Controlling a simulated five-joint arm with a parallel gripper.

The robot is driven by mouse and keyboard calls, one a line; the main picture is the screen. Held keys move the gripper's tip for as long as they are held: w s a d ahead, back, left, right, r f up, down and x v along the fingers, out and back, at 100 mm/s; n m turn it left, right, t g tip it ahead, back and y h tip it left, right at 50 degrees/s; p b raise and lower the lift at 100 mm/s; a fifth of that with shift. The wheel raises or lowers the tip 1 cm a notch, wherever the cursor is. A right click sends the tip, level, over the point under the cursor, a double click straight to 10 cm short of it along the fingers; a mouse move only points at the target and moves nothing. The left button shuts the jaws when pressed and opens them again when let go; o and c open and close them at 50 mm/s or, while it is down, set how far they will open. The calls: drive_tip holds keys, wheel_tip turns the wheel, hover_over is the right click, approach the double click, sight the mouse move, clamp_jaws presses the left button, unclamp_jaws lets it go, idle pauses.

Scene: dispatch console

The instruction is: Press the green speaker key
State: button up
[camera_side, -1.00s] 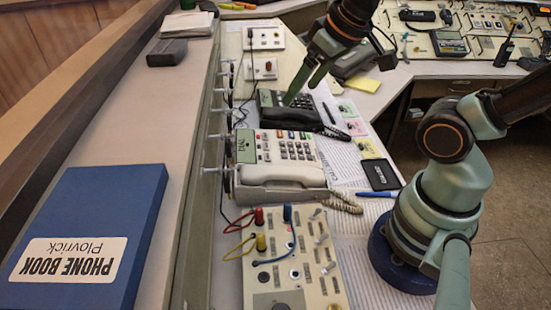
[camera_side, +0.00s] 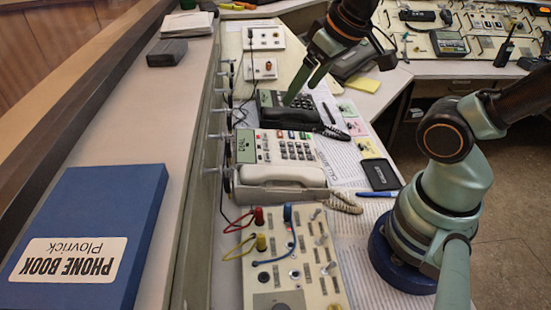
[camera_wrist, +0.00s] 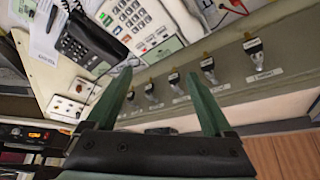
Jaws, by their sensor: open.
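A white desk phone (camera_side: 284,147) with a keypad, a small green display and a cream handset stands on the console in the side view. It also shows at the top of the wrist view (camera_wrist: 150,30). A black desk phone (camera_side: 270,99) stands behind it, and at upper left in the wrist view (camera_wrist: 88,40). In the wrist view my gripper (camera_wrist: 160,76) is also spread open.
A cream patch panel (camera_side: 325,280) with coloured plugs and cables sits in front of the white phone. A row of toggle levers (camera_wrist: 208,64) lines the ledge. A blue phone book (camera_side: 120,205) lies on the left shelf.

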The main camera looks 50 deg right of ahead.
drive_tip(key=shift+c, duration=0.3)
clamp_jaws()
idle(1.5)
